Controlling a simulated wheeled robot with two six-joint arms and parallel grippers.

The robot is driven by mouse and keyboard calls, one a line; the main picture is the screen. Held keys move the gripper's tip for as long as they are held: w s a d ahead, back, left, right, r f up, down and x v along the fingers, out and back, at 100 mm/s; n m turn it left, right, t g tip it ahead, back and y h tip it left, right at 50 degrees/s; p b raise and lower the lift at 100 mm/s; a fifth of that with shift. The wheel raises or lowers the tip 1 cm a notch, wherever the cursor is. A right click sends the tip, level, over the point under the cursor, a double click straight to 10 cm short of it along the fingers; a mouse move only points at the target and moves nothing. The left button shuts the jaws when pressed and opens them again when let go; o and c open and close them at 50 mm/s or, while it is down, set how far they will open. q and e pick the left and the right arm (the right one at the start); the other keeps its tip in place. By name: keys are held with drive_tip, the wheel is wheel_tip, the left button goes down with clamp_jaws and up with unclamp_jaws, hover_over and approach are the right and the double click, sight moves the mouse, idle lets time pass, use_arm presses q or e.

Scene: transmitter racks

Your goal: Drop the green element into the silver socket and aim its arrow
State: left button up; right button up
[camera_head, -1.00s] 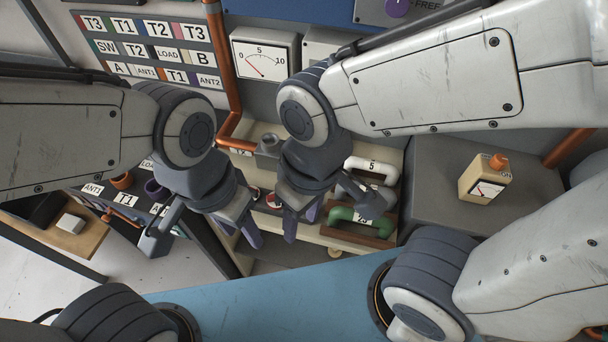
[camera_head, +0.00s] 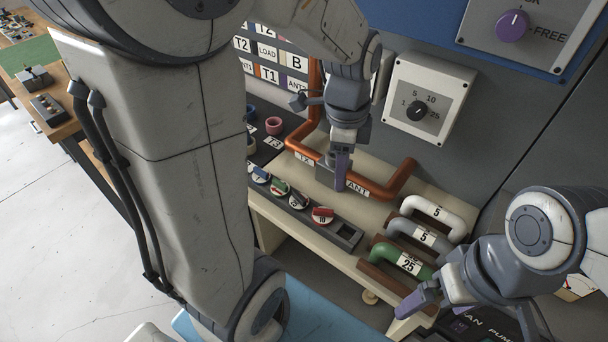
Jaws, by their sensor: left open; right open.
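The green element (camera_head: 280,188) is a small round plug with a green top, sitting in a dark rack between a blue one (camera_head: 260,174) and another round plug. Its arrow is too small to read. The silver socket (camera_head: 325,174) is a grey block on the bench in the copper line between the TX and ANT labels, partly hidden by my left gripper. My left gripper (camera_head: 342,178) is open and points down at the socket's right side; I cannot tell if they touch. My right gripper (camera_head: 432,298) is open, lower right, beside the green 25 handle, away from the elements.
A red element (camera_head: 322,215) sits farther right in the rack (camera_head: 346,236), near an empty slot. White (camera_head: 435,212), grey (camera_head: 412,230) and green (camera_head: 402,258) U-shaped handles stand on the right. The copper pipe (camera_head: 395,182) runs behind. A dial box (camera_head: 425,100) hangs on the wall.

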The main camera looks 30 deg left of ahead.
use_arm(q)
drive_tip(key=w+a+f+m+b, duration=0.2)
drive_tip(key=a+f, duration=0.2)
drive_tip(key=a, duration=0.6)
drive_tip(key=m+b, duration=0.2)
drive_tip(key=m, duration=0.1)
hover_over(280, 182)
drive_tip(key=f, duration=0.6)
drive_tip(key=shift+s, duration=0.2)
drive_tip(key=shift+w+f+p, duration=0.1)
drive_tip(key=shift+f+p, duration=0.2)
drive_tip(key=shift+f, duration=2.75)
clamp_jaws()
use_arm(e)
wheel_tip(280, 182, down, 5)
drive_tip(key=shift+r, duration=0.15)
